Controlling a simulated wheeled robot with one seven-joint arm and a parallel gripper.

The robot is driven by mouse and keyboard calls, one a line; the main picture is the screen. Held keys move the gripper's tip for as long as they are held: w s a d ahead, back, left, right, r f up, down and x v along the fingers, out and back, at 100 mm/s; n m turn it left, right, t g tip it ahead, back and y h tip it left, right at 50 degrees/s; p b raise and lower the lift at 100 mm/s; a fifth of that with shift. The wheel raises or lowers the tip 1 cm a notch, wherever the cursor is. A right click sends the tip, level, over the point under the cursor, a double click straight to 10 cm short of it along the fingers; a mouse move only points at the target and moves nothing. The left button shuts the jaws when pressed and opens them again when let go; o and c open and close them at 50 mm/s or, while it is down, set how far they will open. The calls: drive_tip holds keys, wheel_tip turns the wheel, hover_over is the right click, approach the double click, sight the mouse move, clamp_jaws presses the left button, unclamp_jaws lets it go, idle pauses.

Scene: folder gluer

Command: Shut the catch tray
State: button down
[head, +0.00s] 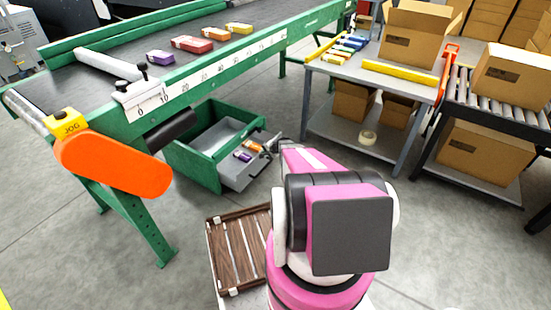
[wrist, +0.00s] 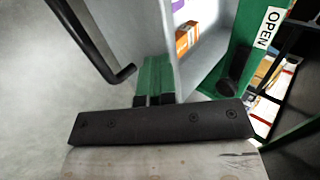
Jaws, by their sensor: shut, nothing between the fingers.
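The catch tray (head: 243,178) is a grey drawer that stands pulled out of its green housing (head: 195,165) under the conveyor. A few small purple and orange cartons lie in it. My gripper (head: 272,143) is at the tray's outer end in the head view, small and partly hidden by my arm. An orange carton (wrist: 187,38) shows inside. A black bar handle (wrist: 95,45) is left of the fingers. Whether the fingers touch the tray I cannot tell.
A green panel with an OPEN label (wrist: 268,28) and a black knob (wrist: 235,72) is at the right. A grey table (head: 380,88) with boxes stands back right. An orange guard (head: 112,163) juts out at left. A brown slatted crate (head: 238,250) is near my base.

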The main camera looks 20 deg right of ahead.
drive_tip(key=w+a, duration=0.6)
drive_tip(key=w, duration=0.2)
drive_tip(key=shift+s, duration=0.1)
idle(0.3)
